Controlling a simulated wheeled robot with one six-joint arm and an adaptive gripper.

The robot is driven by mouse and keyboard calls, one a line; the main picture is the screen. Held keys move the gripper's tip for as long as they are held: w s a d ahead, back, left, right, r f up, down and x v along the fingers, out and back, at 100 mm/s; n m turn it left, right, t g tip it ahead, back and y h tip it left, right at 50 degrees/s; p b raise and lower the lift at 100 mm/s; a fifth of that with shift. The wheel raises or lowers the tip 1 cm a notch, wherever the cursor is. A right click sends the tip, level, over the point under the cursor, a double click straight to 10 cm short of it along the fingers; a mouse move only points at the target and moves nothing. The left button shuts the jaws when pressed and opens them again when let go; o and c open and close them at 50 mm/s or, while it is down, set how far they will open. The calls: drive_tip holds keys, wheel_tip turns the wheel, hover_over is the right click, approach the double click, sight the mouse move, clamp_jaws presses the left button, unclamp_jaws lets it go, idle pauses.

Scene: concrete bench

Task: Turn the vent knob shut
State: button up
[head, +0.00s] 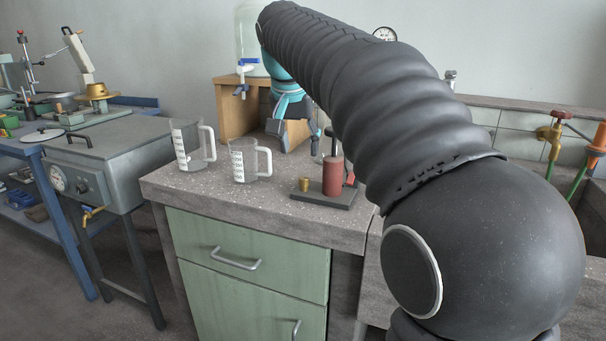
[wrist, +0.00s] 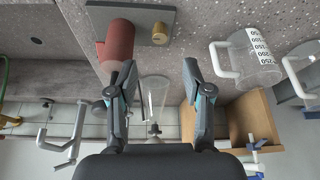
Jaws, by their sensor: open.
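No part is marked as the vent knob, and I cannot tell for sure which one it is. A red cylinder (head: 332,176) and a small brass knob-like cylinder (head: 304,184) stand on a dark base plate (head: 325,198) on the bench. A grey box with a dial (head: 58,180) at the left has a small dark knob (head: 82,187) and a brass tap (head: 92,213) on its front. My gripper (head: 293,136) is open and empty behind the base plate. The wrist view shows its parted fingers (wrist: 160,68), with the red cylinder (wrist: 117,40) and brass cylinder (wrist: 160,33) beyond the tips.
Two clear measuring jugs (head: 193,146) (head: 244,161) stand on the bench left of the plate. A wooden stand (head: 228,105) with a large clear tapped vessel (head: 249,45) is behind. Brass and red taps (head: 552,132) are at the right. My arm hides part of the bench.

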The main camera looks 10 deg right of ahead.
sight(304, 178)
drive_tip(key=x, duration=0.9)
drive_tip(key=shift+f, duration=0.1)
clamp_jaws()
